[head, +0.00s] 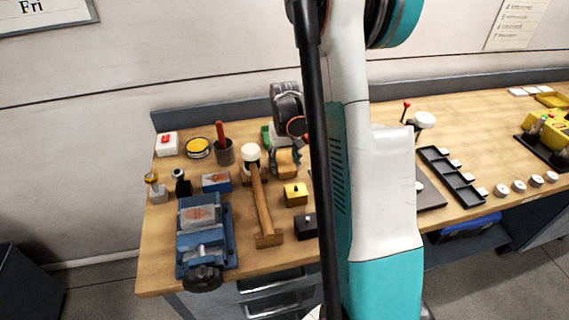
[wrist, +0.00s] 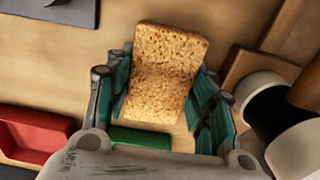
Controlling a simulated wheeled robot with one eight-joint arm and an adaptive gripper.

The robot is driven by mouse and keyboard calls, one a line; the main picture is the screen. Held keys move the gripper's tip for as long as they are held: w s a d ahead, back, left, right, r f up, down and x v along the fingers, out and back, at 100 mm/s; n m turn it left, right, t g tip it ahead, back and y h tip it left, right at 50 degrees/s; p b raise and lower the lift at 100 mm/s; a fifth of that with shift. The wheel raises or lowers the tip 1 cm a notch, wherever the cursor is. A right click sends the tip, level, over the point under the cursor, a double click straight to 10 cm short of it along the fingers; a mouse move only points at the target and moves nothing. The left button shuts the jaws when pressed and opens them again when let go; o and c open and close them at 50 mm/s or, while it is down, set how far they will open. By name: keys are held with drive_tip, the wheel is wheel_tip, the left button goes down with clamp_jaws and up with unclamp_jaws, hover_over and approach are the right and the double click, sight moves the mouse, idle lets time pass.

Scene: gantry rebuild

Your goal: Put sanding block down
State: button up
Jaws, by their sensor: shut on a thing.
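The sanding block (wrist: 168,65) is a tan, grainy, cork-like block. In the wrist view it sits between the teal fingers of my gripper (wrist: 160,100), which is shut on it. In the head view my gripper (head: 287,150) is over the left part of the bench, with the block (head: 287,163) at its fingers. The block's lower end is partly hidden by the gripper in the wrist view. I cannot tell whether the block touches the bench top.
A mallet (head: 262,205) lies close to the left of my gripper. A blue vise (head: 204,235), a yellow block (head: 295,194) and a dark cup (head: 224,152) stand nearby. A black tray (head: 450,176) lies to the right. A red bin (wrist: 35,135) shows in the wrist view.

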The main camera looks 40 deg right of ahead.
sight(285, 161)
drive_tip(key=shift+f, duration=0.2)
drive_tip(key=o, duration=1)
drive_tip(key=shift+s, duration=0.1)
drive_tip(key=shift+o, duration=1)
drive_tip(key=shift+r, duration=0.1)
wheel_tip(285, 161, up, 12)
drive_tip(key=p, duration=0.3)
drive_tip(key=shift+r, duration=0.2)
